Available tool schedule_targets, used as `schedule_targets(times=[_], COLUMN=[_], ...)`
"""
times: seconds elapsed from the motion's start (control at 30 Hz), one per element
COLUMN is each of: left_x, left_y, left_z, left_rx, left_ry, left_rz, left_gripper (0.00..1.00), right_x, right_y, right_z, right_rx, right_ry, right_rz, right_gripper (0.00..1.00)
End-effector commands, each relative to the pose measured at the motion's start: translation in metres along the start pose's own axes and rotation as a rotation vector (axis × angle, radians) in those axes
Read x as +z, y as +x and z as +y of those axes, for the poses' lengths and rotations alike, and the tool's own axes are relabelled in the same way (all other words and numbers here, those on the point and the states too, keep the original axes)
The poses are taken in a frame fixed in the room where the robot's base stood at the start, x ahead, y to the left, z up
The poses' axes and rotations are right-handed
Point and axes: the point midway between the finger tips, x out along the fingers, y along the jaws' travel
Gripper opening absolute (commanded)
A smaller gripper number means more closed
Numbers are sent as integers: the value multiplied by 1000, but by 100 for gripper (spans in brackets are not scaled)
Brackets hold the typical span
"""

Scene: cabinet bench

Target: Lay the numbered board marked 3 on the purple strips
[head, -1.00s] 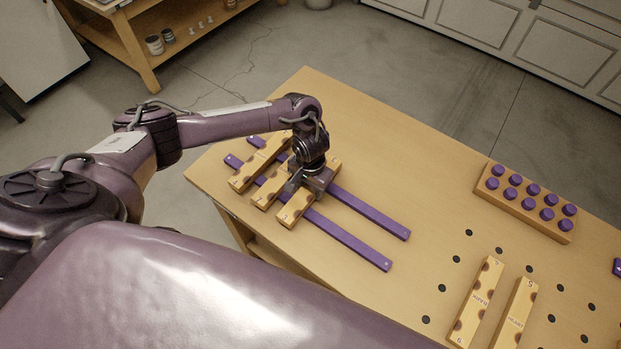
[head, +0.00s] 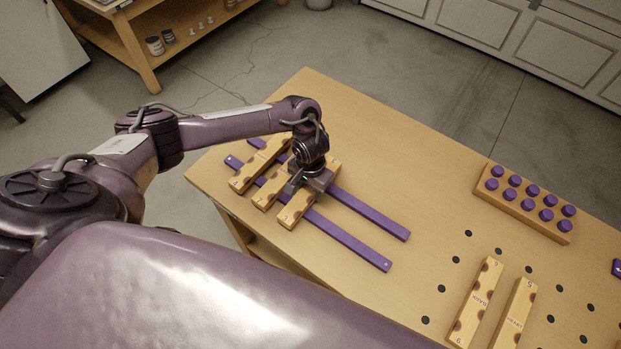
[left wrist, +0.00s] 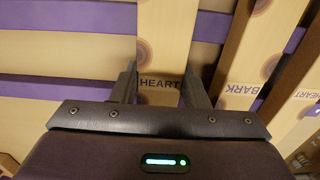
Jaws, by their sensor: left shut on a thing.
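My left gripper (head: 306,184) is shut on a wooden board (head: 291,216) that lies across the two purple strips, the nearest to the picture's right of the boards there. In the left wrist view the fingers (left wrist: 160,84) stand on both sides of this board (left wrist: 163,35), which shows the word HEART; no number can be read on it. I cannot tell whether it rests fully on the strips. The upper purple strip (head: 372,212) and lower purple strip (head: 345,243) run on bare to the right. My right gripper is not in view.
Two other boards (head: 240,183) (head: 263,200) lie across the strips just left of the held one. Two loose boards (head: 477,302) (head: 514,318) lie at the bench's lower right among dark holes. A block with purple pegs (head: 527,204) stands at the right. The bench middle (head: 400,165) is clear.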

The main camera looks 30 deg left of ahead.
Motion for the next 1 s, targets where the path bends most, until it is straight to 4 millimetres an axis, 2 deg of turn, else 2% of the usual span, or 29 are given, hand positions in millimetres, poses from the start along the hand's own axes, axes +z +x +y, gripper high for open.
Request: schedule_targets(times=[0.87,0.9,1.0], left_x=[0,0,0], left_y=[0,0,0], left_z=[0,0,0], left_rx=[1,1,1], left_ry=[0,0,0], left_rz=[0,0,0], left_gripper=[14,42,55], right_x=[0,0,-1], right_y=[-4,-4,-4], right_z=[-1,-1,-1], right_rx=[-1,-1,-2], right_ry=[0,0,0], right_rz=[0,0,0], right_gripper=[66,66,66])
